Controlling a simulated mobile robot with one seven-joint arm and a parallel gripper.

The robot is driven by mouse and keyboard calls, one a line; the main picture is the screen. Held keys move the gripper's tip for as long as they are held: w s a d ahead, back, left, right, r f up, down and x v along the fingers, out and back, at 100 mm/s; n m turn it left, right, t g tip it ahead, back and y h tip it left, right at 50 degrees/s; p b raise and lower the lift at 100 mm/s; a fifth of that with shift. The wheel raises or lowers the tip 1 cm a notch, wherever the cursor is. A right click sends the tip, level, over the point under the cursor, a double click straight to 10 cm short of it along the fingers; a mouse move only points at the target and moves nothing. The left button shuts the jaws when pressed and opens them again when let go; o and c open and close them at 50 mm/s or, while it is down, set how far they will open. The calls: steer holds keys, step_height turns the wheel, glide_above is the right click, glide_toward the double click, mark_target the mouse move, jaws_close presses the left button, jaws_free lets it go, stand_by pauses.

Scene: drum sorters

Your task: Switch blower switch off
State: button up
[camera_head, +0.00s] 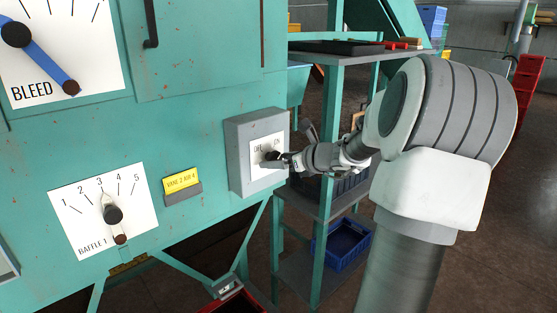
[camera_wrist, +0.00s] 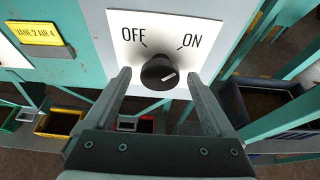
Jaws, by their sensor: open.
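The blower switch is a black round knob (camera_wrist: 158,72) on a white plate marked OFF at left and ON at right. A pale line on the knob points right and slightly up, toward the ON side. The plate sits on a grey box (camera_head: 238,160) on the teal machine's side. My gripper (camera_wrist: 158,75) is open, with one finger on each side of the knob and a visible gap to it in the wrist view. In the head view my gripper (camera_head: 287,158) is close to the plate and partly covers the knob.
A teal shelf rack (camera_head: 329,120) stands just right of the switch box, near my arm. A yellow label (camera_head: 181,181), the BAFFLE 1 dial (camera_head: 85,215) and the BLEED dial (camera_head: 95,50) are on the machine left of it. Bins (camera_wrist: 58,122) stand below.

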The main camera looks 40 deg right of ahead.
steer(key=shift+w, duration=0.1)
steer(key=c, duration=1.4)
steer(key=shift+o, duration=0.2)
